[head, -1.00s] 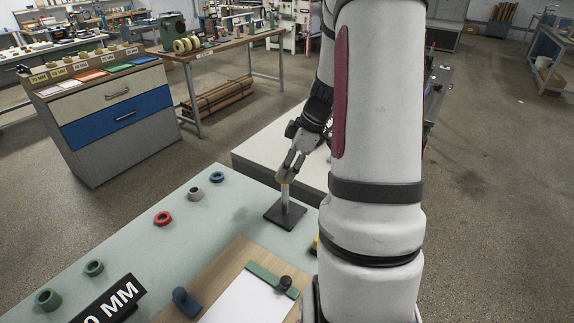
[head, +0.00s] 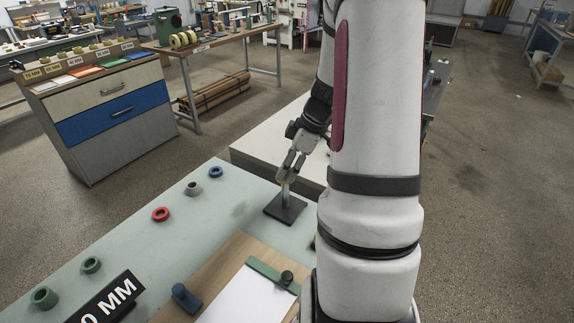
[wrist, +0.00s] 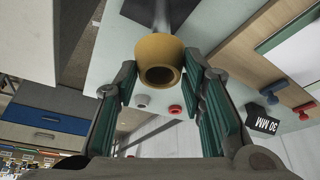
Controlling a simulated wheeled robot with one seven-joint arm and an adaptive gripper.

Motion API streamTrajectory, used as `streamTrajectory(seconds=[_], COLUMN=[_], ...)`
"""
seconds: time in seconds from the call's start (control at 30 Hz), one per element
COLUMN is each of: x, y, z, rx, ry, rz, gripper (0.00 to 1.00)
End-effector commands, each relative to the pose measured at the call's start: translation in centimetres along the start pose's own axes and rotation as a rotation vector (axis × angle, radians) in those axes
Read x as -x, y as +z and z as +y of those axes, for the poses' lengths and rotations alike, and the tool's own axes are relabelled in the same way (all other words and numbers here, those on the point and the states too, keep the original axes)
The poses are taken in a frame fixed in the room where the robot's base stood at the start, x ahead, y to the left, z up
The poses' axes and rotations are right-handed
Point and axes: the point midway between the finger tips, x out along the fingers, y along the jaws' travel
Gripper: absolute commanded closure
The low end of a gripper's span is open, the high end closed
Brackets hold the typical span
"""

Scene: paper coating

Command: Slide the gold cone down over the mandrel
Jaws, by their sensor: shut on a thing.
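The gold cone (wrist: 160,50) is between the green-padded fingers of my gripper (wrist: 160,75) in the wrist view, its dark round opening facing the camera. The grey mandrel (head: 285,193) stands upright on a dark square base plate (head: 287,210) in the head view. In the wrist view the mandrel (wrist: 163,12) shows just beyond the cone, in line with it. My gripper (head: 288,168) is at the top of the mandrel in the head view, pointing down. The cone is barely visible there, and I cannot tell how far the mandrel reaches into it.
On the pale green table (head: 140,222) lie a blue ring (head: 216,172), a grey ring (head: 193,188), a red ring (head: 160,214) and two green ones. A wooden board (head: 222,262) with white paper (head: 243,298) lies in front. The table around the base plate is clear.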

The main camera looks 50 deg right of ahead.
Motion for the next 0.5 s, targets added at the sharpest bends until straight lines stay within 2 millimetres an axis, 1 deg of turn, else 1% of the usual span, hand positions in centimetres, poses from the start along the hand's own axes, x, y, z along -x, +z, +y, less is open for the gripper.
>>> streamTrajectory(seconds=[0.37,0.4,0.47,0.5], x=[-0.86,-0.78,-0.76,-0.75], y=[0.3,0.28,0.28,0.28], z=[-0.01,-0.02,-0.02,-0.02], rx=[0.001,0.001,0.001,0.001], ry=[-0.001,0.0,0.0,0.0], rz=[0.001,0.001,0.001,0.001], gripper=[0.93,0.54,0.41,0.4])
